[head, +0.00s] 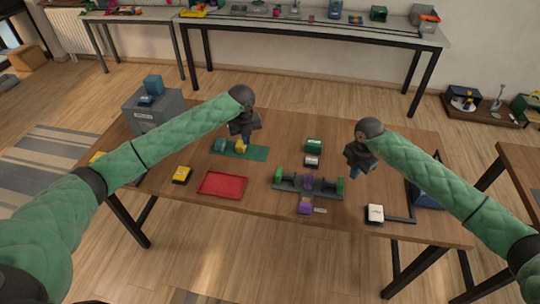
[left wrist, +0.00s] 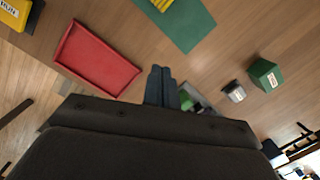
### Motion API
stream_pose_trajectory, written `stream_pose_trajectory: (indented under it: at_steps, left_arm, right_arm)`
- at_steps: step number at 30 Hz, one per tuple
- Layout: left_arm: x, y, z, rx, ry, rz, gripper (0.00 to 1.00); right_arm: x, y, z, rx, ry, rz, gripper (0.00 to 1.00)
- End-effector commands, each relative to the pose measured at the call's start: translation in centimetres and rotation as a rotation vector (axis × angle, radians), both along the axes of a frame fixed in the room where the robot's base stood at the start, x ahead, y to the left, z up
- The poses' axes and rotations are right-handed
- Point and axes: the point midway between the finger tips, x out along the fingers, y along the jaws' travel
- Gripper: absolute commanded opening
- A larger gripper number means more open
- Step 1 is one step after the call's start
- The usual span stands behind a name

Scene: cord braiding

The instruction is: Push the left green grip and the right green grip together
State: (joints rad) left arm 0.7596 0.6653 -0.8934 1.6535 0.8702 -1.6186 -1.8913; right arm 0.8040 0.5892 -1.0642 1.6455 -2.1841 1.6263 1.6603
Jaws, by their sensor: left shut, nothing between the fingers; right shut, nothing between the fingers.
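A dark grey fixture (head: 295,186) lies on the table right of centre. The left green grip (head: 279,174) stands at its left end and the right green grip (head: 340,186) at its right end, apart, with a purple piece (head: 308,182) between them. My left gripper (head: 245,136) is shut and empty, raised behind and left of the fixture. Its closed fingers (left wrist: 160,86) show in the left wrist view, partly hiding a green part (left wrist: 185,101) of the fixture. My right gripper (head: 354,174) is shut and empty, near the right green grip in the picture; its height is unclear.
A red tray (head: 222,185) lies left of the fixture. A green mat (head: 257,153) with a yellow piece lies behind it. A green box (head: 314,145) and a small grey box (head: 312,162) stand behind the fixture. A purple block (head: 305,206) is in front.

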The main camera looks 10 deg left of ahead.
Motion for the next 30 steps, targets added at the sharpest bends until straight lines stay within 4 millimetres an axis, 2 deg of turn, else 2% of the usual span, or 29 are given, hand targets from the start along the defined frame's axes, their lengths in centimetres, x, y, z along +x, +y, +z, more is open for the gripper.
stream_pose_trajectory:
  at_steps: [1,3,6,10,14,20,30]
  left_arm:
    - [-0.7,-2.0,-0.3,0.003,0.021,-0.087,0.0]
    - [-1.8,-4.3,-0.9,0.008,0.053,-0.207,0.0]
    - [-3.0,-6.9,-1.5,0.013,0.088,-0.348,0.0]
    - [-4.2,-9.0,-1.8,0.013,0.115,-0.469,0.0]
    - [-4.7,-9.9,-2.1,0.015,0.127,-0.522,0.0]
    - [-4.8,-10.0,-3.2,0.014,0.131,-0.53,0.0]
    - [-4.8,-10.0,-7.6,0.014,0.131,-0.528,0.0]
  right_arm:
    - [0.0,0.0,0.0,0.0,0.0,0.0,0.0]
    - [0.0,0.0,0.0,0.0,0.0,0.0,0.0]
    - [0.0,0.0,0.0,0.0,0.0,0.0,0.0]
    - [0.0,0.0,0.0,0.0,0.0,0.0,0.0]
    - [0.0,0.0,0.0,0.0,0.0,0.0,0.0]
    - [0.0,0.0,0.0,0.0,0.0,0.0,0.0]
    - [0.0,0.0,0.0,0.0,0.0,0.0,0.0]
